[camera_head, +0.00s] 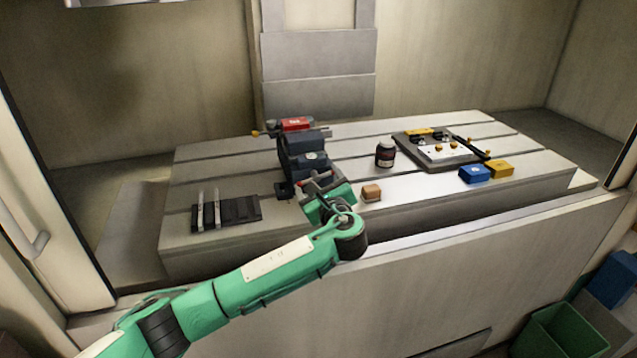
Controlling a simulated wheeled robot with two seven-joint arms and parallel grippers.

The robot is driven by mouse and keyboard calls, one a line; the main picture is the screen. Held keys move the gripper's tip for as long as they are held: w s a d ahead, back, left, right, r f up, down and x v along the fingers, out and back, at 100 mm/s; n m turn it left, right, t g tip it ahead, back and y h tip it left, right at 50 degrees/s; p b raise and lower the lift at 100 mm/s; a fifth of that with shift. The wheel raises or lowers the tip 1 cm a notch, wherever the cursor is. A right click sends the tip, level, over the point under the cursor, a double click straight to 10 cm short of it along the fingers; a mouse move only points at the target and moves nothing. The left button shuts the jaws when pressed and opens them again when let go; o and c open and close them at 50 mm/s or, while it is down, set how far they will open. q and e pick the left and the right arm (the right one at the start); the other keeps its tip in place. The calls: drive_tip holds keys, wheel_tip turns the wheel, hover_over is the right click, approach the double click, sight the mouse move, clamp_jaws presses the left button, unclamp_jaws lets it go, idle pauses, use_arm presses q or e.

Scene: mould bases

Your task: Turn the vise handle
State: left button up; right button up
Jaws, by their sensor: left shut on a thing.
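A dark blue vise (303,152) stands on the grey slotted table, left of its middle. A red block (295,124) sits at its far end. The vise handle (318,178) is at the near end, a small bar with a red part, partly hidden by my gripper. My left gripper (322,187) reaches in from the lower left with its green arm and is shut on the handle at the front of the vise. Its fingertips are small and partly hidden. My right gripper is not in view.
A dark slotted rack (226,212) lies left of the vise. A brown block (371,193) and a dark jar (385,153) stand close on its right. Farther right are a plate fixture (440,153), a blue block (474,174) and a yellow block (500,169).

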use_arm(q)
drive_tip(key=shift+f+n, duration=0.1)
drive_tip(key=shift+n, duration=0.3)
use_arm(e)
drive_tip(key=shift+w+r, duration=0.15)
use_arm(q)
drive_tip(key=o, duration=0.9)
drive_tip(key=shift+s, duration=0.1)
drive_tip(key=v, duration=1.3)
drive_tip(key=shift+s+d, duration=0.15)
drive_tip(key=shift+s, duration=0.2)
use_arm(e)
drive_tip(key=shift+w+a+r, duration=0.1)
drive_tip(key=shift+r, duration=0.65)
